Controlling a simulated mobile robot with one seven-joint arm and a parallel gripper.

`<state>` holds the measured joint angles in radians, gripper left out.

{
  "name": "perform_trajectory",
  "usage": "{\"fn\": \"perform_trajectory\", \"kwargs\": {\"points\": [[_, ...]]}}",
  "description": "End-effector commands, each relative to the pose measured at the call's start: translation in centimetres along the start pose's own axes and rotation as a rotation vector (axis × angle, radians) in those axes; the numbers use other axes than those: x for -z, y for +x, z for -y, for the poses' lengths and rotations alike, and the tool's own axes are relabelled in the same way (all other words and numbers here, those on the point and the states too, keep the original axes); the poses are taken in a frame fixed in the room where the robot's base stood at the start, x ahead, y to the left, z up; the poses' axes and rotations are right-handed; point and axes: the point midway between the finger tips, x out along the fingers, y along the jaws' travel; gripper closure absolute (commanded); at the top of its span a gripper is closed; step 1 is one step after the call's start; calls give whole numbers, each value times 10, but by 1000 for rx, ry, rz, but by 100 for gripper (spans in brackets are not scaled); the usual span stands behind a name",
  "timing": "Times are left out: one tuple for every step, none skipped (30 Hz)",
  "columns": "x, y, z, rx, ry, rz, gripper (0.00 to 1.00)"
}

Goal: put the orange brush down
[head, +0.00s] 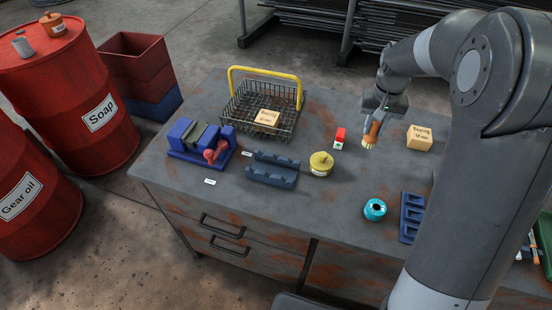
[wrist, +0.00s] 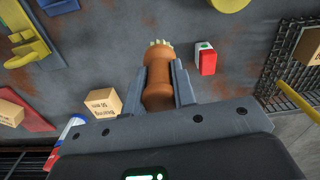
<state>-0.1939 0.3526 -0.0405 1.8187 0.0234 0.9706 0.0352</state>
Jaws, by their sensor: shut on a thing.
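The orange brush (head: 373,131) has an orange-brown handle and pale bristles. My gripper (head: 378,117) is shut on its handle and holds it over the right part of the workbench (head: 330,205), bristles pointing down. In the wrist view the brush (wrist: 158,80) sits between the two fingers of my gripper (wrist: 160,85), its bristles past the fingertips. I cannot tell the exact gap between the bristles and the bench top.
A small red and white box (head: 339,138) stands just left of the brush, and a cardboard box (head: 419,138) stands to its right. A yellow round container (head: 320,164), a teal ring-shaped item (head: 374,209) and a wire basket (head: 262,108) are also on the bench. Bare bench lies between them.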

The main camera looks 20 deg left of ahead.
Motion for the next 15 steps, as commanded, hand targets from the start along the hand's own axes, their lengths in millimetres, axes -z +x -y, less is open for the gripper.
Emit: {"fn": "perform_trajectory", "kwargs": {"points": [[-11, -11, 27, 1, -113, -4, 100], [-18, -15, 40, 1, -179, -2, 100], [-27, -22, 56, 1, -264, -3, 100], [-34, -26, 67, 1, -327, -3, 100], [-41, -30, 78, 1, -387, -3, 100], [-50, -35, 91, 0, -462, -2, 100], [-57, -39, 100, -1, -516, -2, 100], [-64, -42, 108, -1, -566, -1, 100], [-72, -45, 117, -2, -625, -1, 100], [-77, -48, 123, -3, -666, -1, 100], [-82, -50, 128, -3, -701, -1, 100], [-87, -52, 134, -4, -742, 0, 100], [-91, -54, 138, -4, -766, 0, 100], [-94, -54, 140, -5, -787, 1, 100], [-97, -55, 144, -5, -809, 2, 100]]}}
